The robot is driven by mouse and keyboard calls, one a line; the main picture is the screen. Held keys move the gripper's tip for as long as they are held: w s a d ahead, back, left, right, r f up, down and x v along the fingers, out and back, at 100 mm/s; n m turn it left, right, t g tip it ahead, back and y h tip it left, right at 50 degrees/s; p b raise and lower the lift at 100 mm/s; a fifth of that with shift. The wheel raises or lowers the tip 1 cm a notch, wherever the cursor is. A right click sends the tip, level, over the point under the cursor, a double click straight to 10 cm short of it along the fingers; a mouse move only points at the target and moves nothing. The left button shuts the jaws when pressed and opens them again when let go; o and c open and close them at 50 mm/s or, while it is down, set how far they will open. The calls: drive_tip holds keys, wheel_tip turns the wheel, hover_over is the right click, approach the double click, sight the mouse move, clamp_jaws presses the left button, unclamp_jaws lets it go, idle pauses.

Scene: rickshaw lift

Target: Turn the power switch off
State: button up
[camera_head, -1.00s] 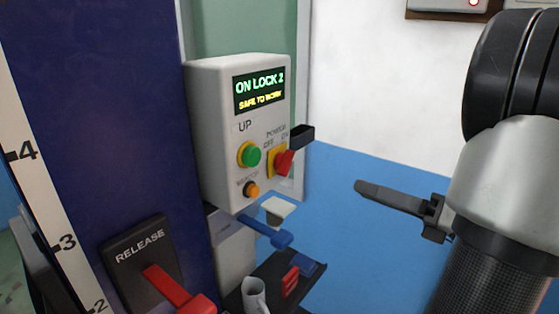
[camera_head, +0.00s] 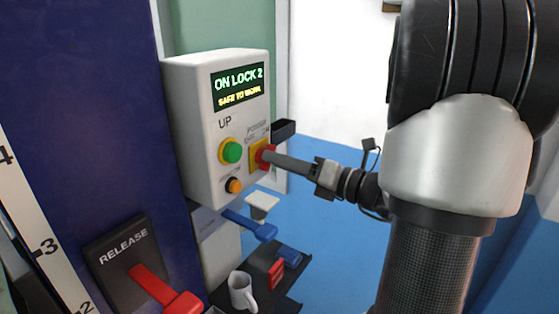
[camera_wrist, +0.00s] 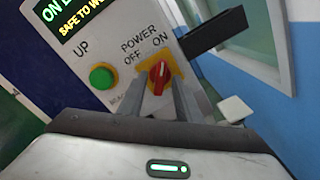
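The power switch is a red rotary knob on a yellow plate (camera_head: 258,154) on the white control box (camera_head: 190,130). In the wrist view the knob (camera_wrist: 158,77) stands near upright, its pale mark pointing up, nearer the ON label than OFF. My gripper (camera_head: 270,156) reaches the knob from the right in the head view and partly hides it. In the wrist view my gripper (camera_wrist: 159,92) is open, one finger on each side of the knob's lower part. Whether the fingers touch it, I cannot tell. The display reads "ON LOCK 2, SAFE TO WORK".
A green UP button (camera_head: 232,151) and an orange button (camera_head: 234,186) sit left of the switch. A dark bracket (camera_head: 284,129) juts from the box's right side. Below are a blue lever (camera_head: 252,226), a red release lever (camera_head: 160,290) and a tray with a white mug (camera_head: 241,291).

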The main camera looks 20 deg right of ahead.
drive_tip(key=shift+w+a, duration=0.15)
drive_tip(key=shift+w, duration=0.05)
clamp_jaws()
drive_tip(key=shift+f+n+b, duration=0.1)
drive_tip(key=shift+n+b, duration=0.2)
drive_tip(key=n+b, duration=1.5)
drive_tip(key=b, duration=0.1)
drive_tip(key=shift+n, duration=0.3)
